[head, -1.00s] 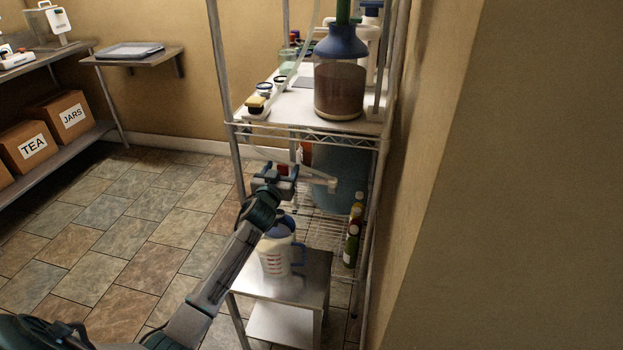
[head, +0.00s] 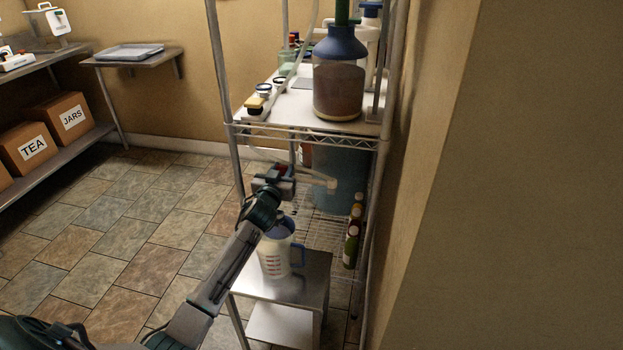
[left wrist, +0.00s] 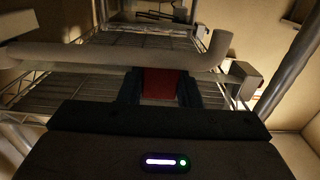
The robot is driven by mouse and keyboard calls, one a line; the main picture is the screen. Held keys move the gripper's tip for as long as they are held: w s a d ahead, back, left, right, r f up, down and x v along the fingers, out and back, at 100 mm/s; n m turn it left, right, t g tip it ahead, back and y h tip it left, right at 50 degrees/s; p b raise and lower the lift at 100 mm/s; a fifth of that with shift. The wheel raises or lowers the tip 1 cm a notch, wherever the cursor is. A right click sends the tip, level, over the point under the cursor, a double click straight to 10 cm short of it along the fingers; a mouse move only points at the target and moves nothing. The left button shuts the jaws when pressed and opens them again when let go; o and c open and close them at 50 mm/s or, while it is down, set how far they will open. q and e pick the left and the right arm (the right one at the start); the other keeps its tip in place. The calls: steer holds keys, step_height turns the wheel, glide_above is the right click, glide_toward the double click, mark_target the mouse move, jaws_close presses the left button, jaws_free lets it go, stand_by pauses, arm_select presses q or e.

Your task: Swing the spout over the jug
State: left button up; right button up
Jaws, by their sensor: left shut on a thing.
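My left gripper (head: 277,177) is shut on a red grip piece of the spout; this red piece (left wrist: 162,83) shows between the fingers in the left wrist view. The spout (head: 318,179) is a pale pipe reaching right from the gripper. In the left wrist view the spout (left wrist: 100,52) crosses beyond the fingers and bends at its right end. The jug (head: 276,257) is white and translucent with red marks and a blue handle. It stands upright below the gripper; the forearm partly covers it. The spout's end lies right of the jug's mouth in the picture. My right gripper is out of view.
The jug stands on a steel stand (head: 312,285). A wire rack's post (head: 226,90) and a wall (head: 420,180) flank the spout. Bottles (head: 351,245) stand on the lower shelf, near a blue bucket (head: 340,170). Open floor lies left.

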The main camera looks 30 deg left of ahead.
arm_select(q)
steer(key=shift+s+f+y+b, duration=0.15)
steer(key=shift+s+y+b, duration=0.15)
steer(key=shift+b, duration=0.1)
steer(key=shift+s+d+n+y+b, duration=0.3)
steer(key=shift+s+n+b, duration=0.1)
steer(key=shift+s+b, duration=0.25)
steer(key=shift+a, duration=0.1)
steer(key=shift+s, duration=0.1)
steer(key=shift+s+d+n+g+y+b, duration=0.45)
steer(key=shift+s+y+b, duration=0.2)
steer(key=shift+s, duration=0.15)
